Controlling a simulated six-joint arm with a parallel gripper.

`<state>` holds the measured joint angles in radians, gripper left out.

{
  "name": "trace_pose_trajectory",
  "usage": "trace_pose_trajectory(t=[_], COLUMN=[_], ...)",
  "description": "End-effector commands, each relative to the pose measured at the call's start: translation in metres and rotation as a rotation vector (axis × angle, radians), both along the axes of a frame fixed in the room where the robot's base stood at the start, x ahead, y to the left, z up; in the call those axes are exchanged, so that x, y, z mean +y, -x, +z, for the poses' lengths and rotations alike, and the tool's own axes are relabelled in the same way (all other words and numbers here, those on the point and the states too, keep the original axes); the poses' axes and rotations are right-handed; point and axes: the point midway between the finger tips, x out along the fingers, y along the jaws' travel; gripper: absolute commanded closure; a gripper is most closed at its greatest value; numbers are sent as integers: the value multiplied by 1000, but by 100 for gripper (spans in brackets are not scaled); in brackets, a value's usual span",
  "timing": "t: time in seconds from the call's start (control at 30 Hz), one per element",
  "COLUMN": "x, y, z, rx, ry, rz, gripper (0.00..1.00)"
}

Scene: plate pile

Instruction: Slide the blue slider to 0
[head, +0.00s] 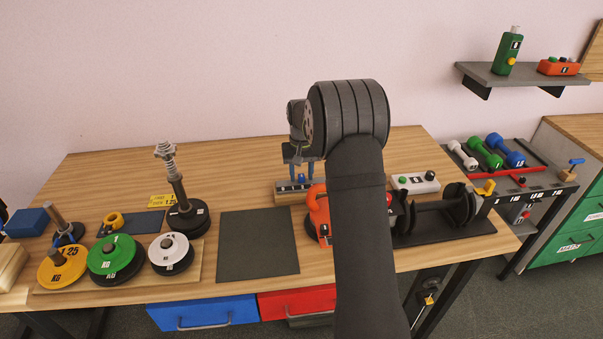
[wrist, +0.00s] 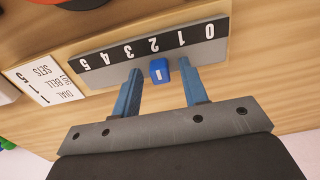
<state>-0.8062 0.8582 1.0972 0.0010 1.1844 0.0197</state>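The blue slider (wrist: 159,70) is a small block on a grey scale board (wrist: 219,55), level with the 2 mark. The board's black strip is numbered 0 to 5, with 0 at the right in the wrist view. My gripper (wrist: 160,67) is open, with its two blue fingers on either side of the slider and a visible gap to each. In the head view, my gripper (head: 303,174) points down at the board (head: 288,198), and the blue slider (head: 301,178) shows between the fingers. My arm hides what lies right of the board.
A white label card (wrist: 42,82) lies beside the 5 end. A dark mat (head: 257,245) is at front left. Bare wood lies behind the board.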

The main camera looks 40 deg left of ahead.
Motion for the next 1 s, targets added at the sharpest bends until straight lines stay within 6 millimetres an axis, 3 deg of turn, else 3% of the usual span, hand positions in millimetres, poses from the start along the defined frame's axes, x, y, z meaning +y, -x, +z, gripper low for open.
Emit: trace_pose_trajectory(t=[0.13,0.3,0.33,0.57,0.9,1.0], x=[0,0,0,2,43,46], y=[0,0,0,2,43,46], z=[0,0,0,0,0,0], rx=[0,0,0,0,0,1], ry=[0,0,0,0,1,1], rz=[0,0,0,1,3,0], gripper=[64,97,100,100,100,100])
